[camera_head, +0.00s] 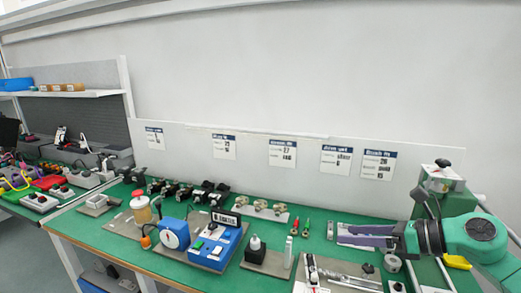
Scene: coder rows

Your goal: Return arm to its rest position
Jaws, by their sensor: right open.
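My right arm, green with a dark wrist, comes in from the right edge. Its right gripper (345,235) points left, with long grey-purple fingers, over the right part of the green bench top (262,197). The jaws are open, and I see nothing held between them. The gap between the fingers is small in this view. My left arm and left gripper are not in view.
A blue device (214,246) and a black block with a white knob (256,250) stand left of the gripper. A tray of tools (340,272) lies in front below it. A white wall panel (255,153) rises at the back.

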